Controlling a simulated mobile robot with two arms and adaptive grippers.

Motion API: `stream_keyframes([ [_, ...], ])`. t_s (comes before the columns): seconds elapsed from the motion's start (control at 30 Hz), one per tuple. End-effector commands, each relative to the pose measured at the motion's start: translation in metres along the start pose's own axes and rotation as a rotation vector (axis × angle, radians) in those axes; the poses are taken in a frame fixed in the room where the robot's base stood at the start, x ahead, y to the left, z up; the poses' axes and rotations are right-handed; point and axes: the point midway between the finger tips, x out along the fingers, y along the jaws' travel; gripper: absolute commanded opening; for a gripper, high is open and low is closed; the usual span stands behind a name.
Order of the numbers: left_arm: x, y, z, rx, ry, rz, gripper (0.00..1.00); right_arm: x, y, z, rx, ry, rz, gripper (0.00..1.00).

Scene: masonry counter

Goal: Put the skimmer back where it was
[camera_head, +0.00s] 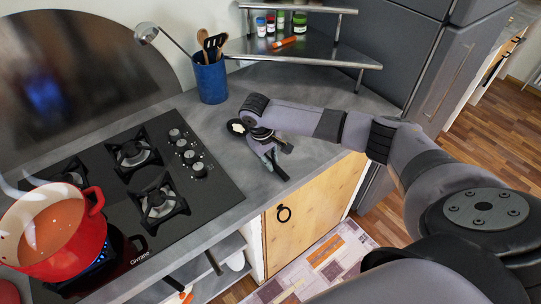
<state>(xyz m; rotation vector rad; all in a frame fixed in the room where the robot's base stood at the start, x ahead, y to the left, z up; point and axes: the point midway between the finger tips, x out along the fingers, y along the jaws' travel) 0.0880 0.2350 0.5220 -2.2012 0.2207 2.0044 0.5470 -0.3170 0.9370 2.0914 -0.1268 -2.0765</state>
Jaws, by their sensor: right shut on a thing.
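A long-handled metal utensil with a round shiny head (146,33), which looks like the skimmer or a ladle, leans out to the left from the blue utensil holder (211,82). Its lower handle is hidden inside the holder. My right gripper (275,162) is low over the grey counter, right of the hob and in front of the holder, apart from it. It points down and toward the counter's front edge. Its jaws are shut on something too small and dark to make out. My left gripper is out of view.
A red pot (55,232) of orange-brown soup stands on the black hob (150,185) at left. Wooden utensils (212,42) share the holder. A corner shelf (305,50) with small jars is behind. Bare counter (330,88) lies behind my right arm.

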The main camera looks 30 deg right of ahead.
Motion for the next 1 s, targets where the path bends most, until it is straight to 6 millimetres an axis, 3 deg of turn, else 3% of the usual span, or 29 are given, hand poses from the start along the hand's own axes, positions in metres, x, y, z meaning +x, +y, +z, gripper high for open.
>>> stream_keyframes([
  [0.27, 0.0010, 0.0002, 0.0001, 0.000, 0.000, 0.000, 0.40, 0.0023, -0.0004, -0.0001, 0.000, 0.000, 0.000, 0.00],
  [0.3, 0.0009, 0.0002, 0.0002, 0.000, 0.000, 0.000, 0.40, 0.0032, -0.0006, 0.0000, 0.000, 0.000, 0.000, 0.14],
  [0.6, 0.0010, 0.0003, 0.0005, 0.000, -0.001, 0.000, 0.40, 0.0026, -0.0002, -0.0002, 0.000, 0.000, 0.000, 0.33],
  [1.0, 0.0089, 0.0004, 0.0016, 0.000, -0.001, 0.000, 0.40, 0.0055, -0.0004, -0.0008, 0.000, 0.002, 0.001, 0.33],
])
